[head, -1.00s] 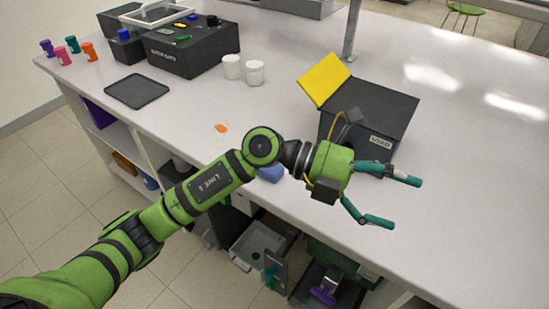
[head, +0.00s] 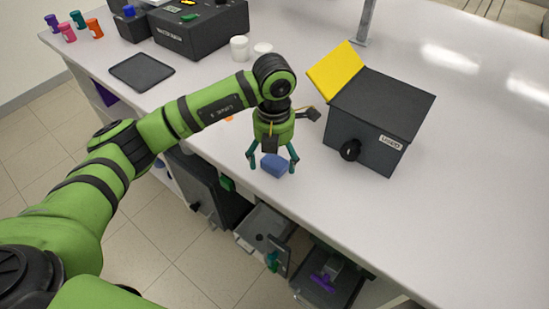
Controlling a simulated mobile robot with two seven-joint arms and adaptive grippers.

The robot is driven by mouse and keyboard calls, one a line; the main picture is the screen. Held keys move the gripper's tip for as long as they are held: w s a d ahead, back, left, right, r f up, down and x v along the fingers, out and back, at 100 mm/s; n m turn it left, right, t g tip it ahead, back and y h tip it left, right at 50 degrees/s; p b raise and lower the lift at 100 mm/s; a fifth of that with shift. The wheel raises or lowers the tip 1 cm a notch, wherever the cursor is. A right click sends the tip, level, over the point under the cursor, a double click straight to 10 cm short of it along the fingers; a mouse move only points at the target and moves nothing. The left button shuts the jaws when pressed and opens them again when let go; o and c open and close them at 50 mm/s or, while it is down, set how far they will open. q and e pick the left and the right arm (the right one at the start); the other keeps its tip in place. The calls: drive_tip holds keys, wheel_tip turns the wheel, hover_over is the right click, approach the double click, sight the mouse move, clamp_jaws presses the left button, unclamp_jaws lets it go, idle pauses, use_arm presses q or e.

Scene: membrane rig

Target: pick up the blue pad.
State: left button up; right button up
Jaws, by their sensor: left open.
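The blue pad (head: 275,166) lies on the white bench near its front edge, in the middle of the head view. My left gripper (head: 273,165) points down over the pad, open, with a teal finger on either side of it. I cannot tell whether the fingertips touch the pad. The upper back part of the pad is partly hidden by the gripper. My right gripper does not show.
A dark box (head: 372,120) with a yellow flap (head: 338,68) stands just right of the gripper. White jars (head: 239,48), a black tray (head: 141,72) and a black device (head: 200,30) stand behind my left arm. The bench (head: 480,190) is clear at the right.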

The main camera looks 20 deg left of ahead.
use_arm(q)
drive_tip(key=shift+w+f, duration=0.1)
drive_tip(key=shift+f, duration=0.8)
drive_tip(key=c, duration=1.1)
drive_tip(key=shift+r+b, duration=0.3)
drive_tip(key=shift+r, duration=0.3)
wheel_tip(320, 180, up, 3)
drive_tip(key=shift+f+b, duration=0.1)
drive_tip(key=shift+b, duration=0.55)
drive_tip(key=s+d+r, duration=0.1)
drive_tip(key=s+r, duration=0.1)
drive_tip(key=s, duration=0.1)
drive_tip(key=s+d+r+b, duration=0.1)
drive_tip(key=s+r, duration=0.1)
drive_tip(key=s, duration=0.2)
drive_tip(key=s+d+r, duration=0.2)
drive_tip(key=s+r, duration=0.1)
drive_tip(key=s, duration=0.1)
drive_tip(key=shift+d+b, duration=0.1)
drive_tip(key=shift+b, duration=0.2)
